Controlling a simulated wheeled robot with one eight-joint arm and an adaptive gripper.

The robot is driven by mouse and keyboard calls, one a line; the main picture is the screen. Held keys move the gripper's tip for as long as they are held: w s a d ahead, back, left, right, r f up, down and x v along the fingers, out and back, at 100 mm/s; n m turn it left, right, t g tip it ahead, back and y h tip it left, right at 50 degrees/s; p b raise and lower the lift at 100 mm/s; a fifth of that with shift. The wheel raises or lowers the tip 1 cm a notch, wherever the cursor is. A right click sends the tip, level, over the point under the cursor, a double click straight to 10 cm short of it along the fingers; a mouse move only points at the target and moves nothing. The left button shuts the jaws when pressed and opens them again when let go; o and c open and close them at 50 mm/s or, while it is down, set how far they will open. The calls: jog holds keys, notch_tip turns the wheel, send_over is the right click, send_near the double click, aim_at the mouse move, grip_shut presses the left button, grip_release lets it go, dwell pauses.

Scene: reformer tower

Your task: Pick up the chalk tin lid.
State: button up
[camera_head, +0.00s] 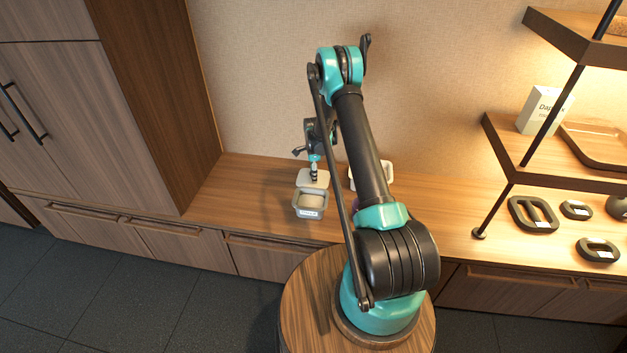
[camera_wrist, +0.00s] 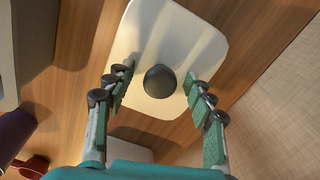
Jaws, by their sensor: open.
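The chalk tin lid (camera_wrist: 185,40) is a cream, rounded-corner plate with a dark round knob (camera_wrist: 160,81) at its middle. In the wrist view my gripper (camera_wrist: 159,75) is open, with a finger on each side of the knob and visible gaps to it. In the head view the lid (camera_head: 318,182) appears flat on the wooden counter, just behind a pale, labelled open tin (camera_head: 310,213). My gripper (camera_head: 314,170) points down over the lid there. Whether the fingertips touch the lid is unclear.
A pale container (camera_head: 387,174) stands to the right, partly hidden by my arm. In the wrist view a grey wall-like shape (camera_wrist: 8,60) is at the left edge and a purple object (camera_wrist: 13,132) at lower left. Shelves (camera_head: 540,165) and dark frames (camera_head: 533,214) are farther right.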

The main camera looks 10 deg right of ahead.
grip_shut()
dwell(0.3)
jog(key=shift+r, duration=0.1)
notch_tip(320, 180, up, 20)
dwell(0.5)
